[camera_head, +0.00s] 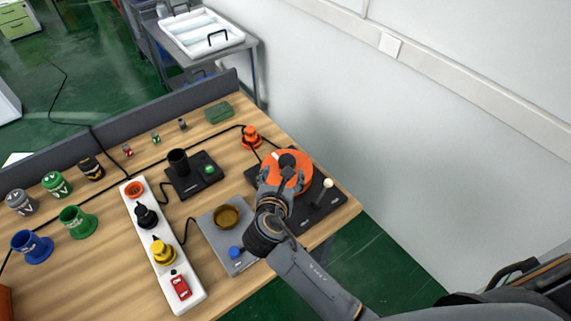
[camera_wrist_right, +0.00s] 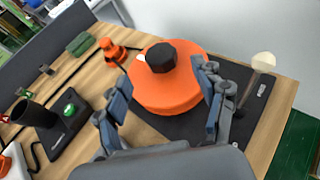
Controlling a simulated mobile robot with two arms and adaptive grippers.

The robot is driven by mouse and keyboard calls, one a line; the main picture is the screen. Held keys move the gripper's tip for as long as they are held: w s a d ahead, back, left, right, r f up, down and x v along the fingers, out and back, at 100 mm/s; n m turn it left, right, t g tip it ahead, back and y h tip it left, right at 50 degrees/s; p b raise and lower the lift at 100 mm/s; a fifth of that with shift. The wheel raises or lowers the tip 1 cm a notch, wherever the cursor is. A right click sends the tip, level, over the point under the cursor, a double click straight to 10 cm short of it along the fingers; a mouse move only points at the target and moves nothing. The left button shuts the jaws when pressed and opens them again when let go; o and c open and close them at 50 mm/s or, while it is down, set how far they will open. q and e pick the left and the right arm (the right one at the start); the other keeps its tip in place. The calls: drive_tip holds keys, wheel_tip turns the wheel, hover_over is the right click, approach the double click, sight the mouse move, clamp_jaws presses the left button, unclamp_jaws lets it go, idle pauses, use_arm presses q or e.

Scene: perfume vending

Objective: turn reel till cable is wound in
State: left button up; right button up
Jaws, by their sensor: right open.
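The orange reel (camera_head: 290,164) with a black hub knob (camera_head: 287,160) sits on a black base plate (camera_head: 324,212) at the right end of the wooden table. In the right wrist view the reel (camera_wrist_right: 165,88) and its black knob (camera_wrist_right: 161,57) lie ahead, between the fingers. A lever with a white ball (camera_head: 327,184) stands at the base's right. My right gripper (camera_head: 284,184) is open over the near side of the reel, fingers apart and empty. A black cable (camera_head: 221,132) runs along the table's back toward an orange plug (camera_head: 250,137) beside the reel. My left gripper is out of view.
A white power strip (camera_head: 160,250) with plugs and a red switch lies left of centre. A grey plate with a brass bowl (camera_head: 227,216) and a black device with a green button (camera_head: 208,169) stand between strip and reel. The wall is to the right.

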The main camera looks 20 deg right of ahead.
drive_tip(key=v, duration=0.3)
drive_tip(key=shift+s+a+r, duration=0.1)
drive_tip(key=shift+s+r, duration=0.05)
drive_tip(key=shift+s, duration=0.15)
